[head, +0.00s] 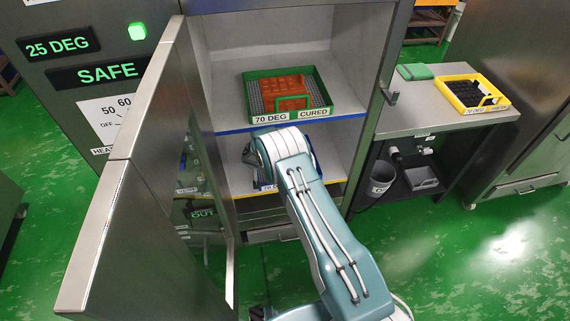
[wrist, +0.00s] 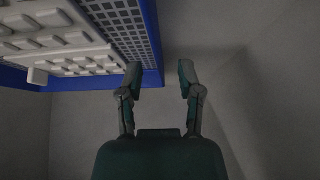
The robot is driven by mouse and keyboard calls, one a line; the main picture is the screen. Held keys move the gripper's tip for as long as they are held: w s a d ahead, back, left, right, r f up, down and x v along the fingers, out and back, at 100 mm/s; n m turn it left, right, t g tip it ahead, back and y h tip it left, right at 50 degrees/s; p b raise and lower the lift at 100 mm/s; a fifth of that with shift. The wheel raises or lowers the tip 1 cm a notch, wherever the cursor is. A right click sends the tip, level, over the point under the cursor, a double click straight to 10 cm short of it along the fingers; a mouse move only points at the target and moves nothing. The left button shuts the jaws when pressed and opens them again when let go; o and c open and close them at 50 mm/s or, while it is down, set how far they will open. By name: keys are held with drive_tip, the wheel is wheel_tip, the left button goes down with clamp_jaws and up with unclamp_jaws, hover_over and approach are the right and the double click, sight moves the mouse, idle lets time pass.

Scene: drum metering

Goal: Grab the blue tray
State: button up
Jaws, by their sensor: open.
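The blue tray (wrist: 152,45) fills the upper left of the wrist view. It has a grey mesh floor and holds a pale, blocky moulded piece (wrist: 60,45). In the head view only a bit of the blue tray (head: 263,187) shows on the cabinet's lower shelf, mostly hidden by my arm. My gripper (wrist: 160,76) is open and empty, with its two fingers apart. The left fingertip overlaps the tray's near right corner in the wrist view; I cannot tell if it touches. The right finger is clear of the tray, against grey wall.
A green tray (head: 250,99) with an orange piece, labelled 70 DEG CURED, sits on the shelf above. The cabinet door (head: 150,150) stands open at left. A yellow tray (head: 463,83) and a green lid (head: 414,72) lie on the side bench (head: 420,118).

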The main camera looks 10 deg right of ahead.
drive_tip(key=shift+x, duration=1.25)
clamp_jaws()
drive_tip(key=shift+r, duration=0.15)
